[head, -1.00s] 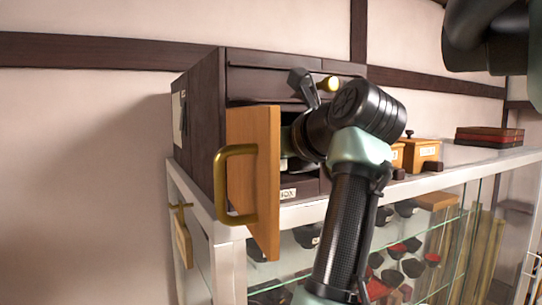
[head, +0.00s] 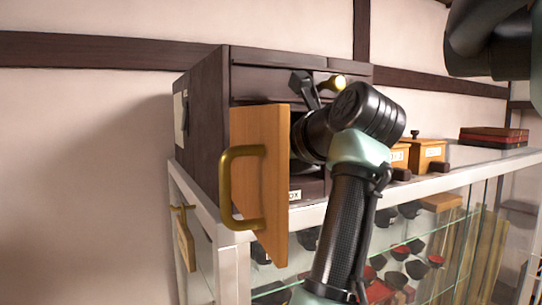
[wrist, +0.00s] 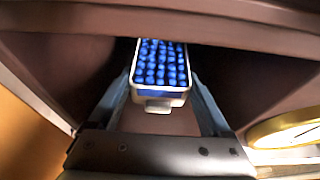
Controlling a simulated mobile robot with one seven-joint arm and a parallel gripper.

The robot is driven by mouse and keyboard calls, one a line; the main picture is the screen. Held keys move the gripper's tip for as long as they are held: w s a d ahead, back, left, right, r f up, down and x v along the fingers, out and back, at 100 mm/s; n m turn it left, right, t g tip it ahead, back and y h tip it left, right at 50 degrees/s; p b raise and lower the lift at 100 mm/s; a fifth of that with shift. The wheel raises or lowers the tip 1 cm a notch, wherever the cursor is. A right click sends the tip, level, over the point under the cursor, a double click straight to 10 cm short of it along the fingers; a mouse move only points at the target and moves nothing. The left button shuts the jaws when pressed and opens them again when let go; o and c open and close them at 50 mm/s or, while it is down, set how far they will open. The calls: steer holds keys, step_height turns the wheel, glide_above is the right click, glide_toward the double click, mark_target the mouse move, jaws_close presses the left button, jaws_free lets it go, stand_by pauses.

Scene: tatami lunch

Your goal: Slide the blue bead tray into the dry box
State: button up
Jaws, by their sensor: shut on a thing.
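The blue bead tray (wrist: 160,65) is a pale-rimmed tray full of round blue beads, with a small pale tab on its near end. My gripper (wrist: 160,88) is shut on it, one finger along each side. The wrist view shows the tray inside a dark compartment. The dry box (head: 203,135) is a dark wooden cabinet with a partly readable label (head: 295,195) under the opening. Its light wooden door (head: 276,180) stands open, with a brass handle (head: 228,190). In the head view, the door and my wrist hide the tray and fingers.
The box stands on a glass display case with a pale metal frame (head: 450,163). Small wooden boxes (head: 428,155) and stacked dark red boxes (head: 492,137) are to the right. In the wrist view, a round gold-rimmed dial (wrist: 290,130) is close at the right.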

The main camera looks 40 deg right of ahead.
steer(key=shift+f, duration=0.6)
steer(key=o, duration=1.3)
steer(key=shift+c, duration=0.2)
steer(key=shift+s, duration=0.1)
